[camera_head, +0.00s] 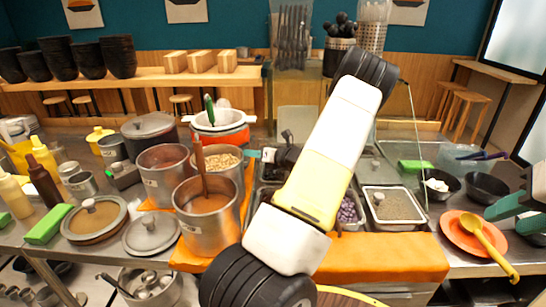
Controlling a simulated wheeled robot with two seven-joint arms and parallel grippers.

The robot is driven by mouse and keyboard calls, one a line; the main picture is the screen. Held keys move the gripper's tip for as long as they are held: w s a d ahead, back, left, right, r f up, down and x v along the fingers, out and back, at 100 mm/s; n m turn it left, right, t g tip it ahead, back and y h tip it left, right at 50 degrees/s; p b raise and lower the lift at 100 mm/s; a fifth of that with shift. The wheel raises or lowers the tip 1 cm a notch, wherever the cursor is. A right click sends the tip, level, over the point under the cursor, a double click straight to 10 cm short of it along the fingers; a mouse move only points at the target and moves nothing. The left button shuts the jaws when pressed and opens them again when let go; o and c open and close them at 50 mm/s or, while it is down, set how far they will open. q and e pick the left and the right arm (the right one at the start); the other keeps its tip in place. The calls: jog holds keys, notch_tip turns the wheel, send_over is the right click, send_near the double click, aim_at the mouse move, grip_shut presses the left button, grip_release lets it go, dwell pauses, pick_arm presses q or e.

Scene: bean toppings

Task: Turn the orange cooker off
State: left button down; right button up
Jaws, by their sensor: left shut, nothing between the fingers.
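The orange cooker (234,138) stands at the back of the counter, left of the middle, with a white pot and a green-handled utensil in its top. Its lower front is hidden behind metal pots, and I cannot make out its switch. My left arm crosses the middle of the view. My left gripper (253,154) shows only as a small teal tip just right of the cooker's lower part; it is shut and empty. I cannot tell whether it touches the cooker. My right gripper (513,212) is at the right edge, with its teal fingers apart and nothing seen between them.
Tall metal pots (207,216) stand in front of the cooker, one with a brown ladle. A lidded dark pot (149,128) is left of it. Food trays (393,205) lie right of my arm. An orange plate (462,238) with a yellow ladle is at the right.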

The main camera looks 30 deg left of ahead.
pick_arm(q)
jog(key=shift+s+f+v, duration=0.1)
jog(key=shift+f+v, duration=0.1)
jog(key=shift+v, duration=0.8)
jog(key=shift+s+f+v, duration=0.15)
jog(key=shift+v, duration=0.85)
jog(key=shift+s+f+v, duration=0.1)
jog(key=shift+f+v, duration=0.1)
jog(key=shift+v, duration=0.8)
jog(key=shift+d, duration=0.1)
jog(key=s+d+r+n+t+h, duration=0.1)
jog(key=s+d+r+n+h, duration=0.5)
jog(key=d, duration=0.4)
jog(key=s+d+r+n+t+h, duration=0.2)
jog(key=s+d+r+n+h, duration=0.3)
jog(key=s+d+r+n, duration=0.2)
jog(key=s+d+r+n+t+h, duration=0.2)
jog(key=s+d+r+n+h, duration=0.4)
jog(key=d, duration=0.8)
jog(key=s+r+n, duration=0.1)
jog(key=s+n, duration=0.2)
jog(key=n, duration=0.2)
jog(key=shift+s+r+h, duration=0.2)
jog(key=shift+r+h, duration=0.05)
jog(key=shift+h, duration=0.05)
